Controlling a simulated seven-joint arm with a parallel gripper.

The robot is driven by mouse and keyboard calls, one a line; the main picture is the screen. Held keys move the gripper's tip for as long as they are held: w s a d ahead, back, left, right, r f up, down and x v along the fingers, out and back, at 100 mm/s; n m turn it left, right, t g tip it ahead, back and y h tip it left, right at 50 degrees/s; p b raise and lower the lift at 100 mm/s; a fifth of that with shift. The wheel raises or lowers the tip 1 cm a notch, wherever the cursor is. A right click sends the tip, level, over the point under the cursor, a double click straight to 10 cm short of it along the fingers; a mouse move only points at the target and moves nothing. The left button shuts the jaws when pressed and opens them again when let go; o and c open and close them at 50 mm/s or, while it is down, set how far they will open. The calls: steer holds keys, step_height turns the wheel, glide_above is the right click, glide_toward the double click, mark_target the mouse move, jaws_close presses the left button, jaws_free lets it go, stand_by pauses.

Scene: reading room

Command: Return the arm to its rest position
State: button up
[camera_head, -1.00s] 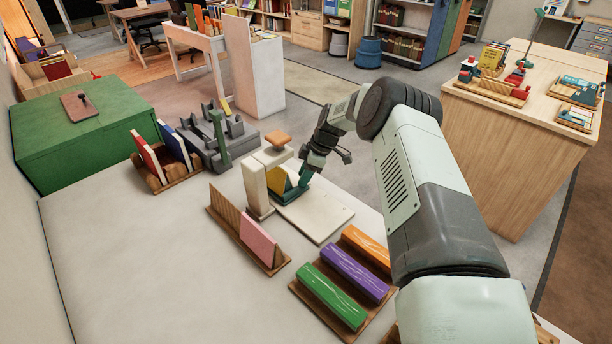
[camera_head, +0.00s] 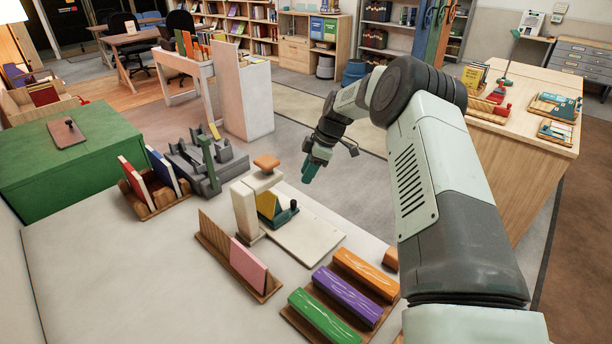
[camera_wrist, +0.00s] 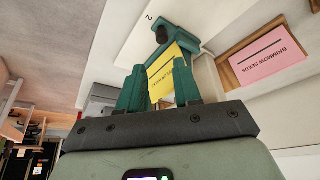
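My gripper (camera_head: 311,171) hangs in the air at the end of my raised arm, right of and above a cream press (camera_head: 245,207) with a wooden knob. In the wrist view its two teal fingers (camera_wrist: 160,88) stand apart with nothing held between them. Beyond them is a yellow piece with print (camera_wrist: 176,77) in a teal holder with a dark knob (camera_wrist: 187,40). In the head view the yellow piece (camera_head: 267,204) and teal holder (camera_head: 285,217) sit at the press, apart from my gripper.
A wooden stand with a pink card (camera_head: 248,264) and a rack of green, purple (camera_head: 346,297) and orange blocks are in front. A grey fixture (camera_head: 205,165) and book rack (camera_head: 150,195) stand left. A wooden counter (camera_head: 520,150) is at right. Open floor lies behind my gripper.

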steer(key=s+d+r+m+t+h, duration=0.1)
steer(key=s+r+m, duration=0.1)
steer(key=s+r, duration=0.55)
steer(key=s+r+m+t+h, duration=0.1)
steer(key=s+r+m+h, duration=0.2)
steer(key=r, duration=0.8)
steer(key=s+d+r+m+t, duration=0.1)
steer(key=s+r+m, duration=0.1)
steer(key=s+r, duration=0.6)
steer(key=s+d+r+m+t, duration=0.1)
steer(key=s+m, duration=0.4)
steer(key=s, duration=0.7)
steer(key=s+d+r+m+t, duration=0.1)
steer(key=s+d+m, duration=0.3)
steer(key=s, duration=0.9)
steer(key=shift+s+d+r+m+t+h, duration=0.2)
steer(key=shift+d+r+m+t+h, duration=0.15)
steer(key=shift+r+m, duration=0.5)
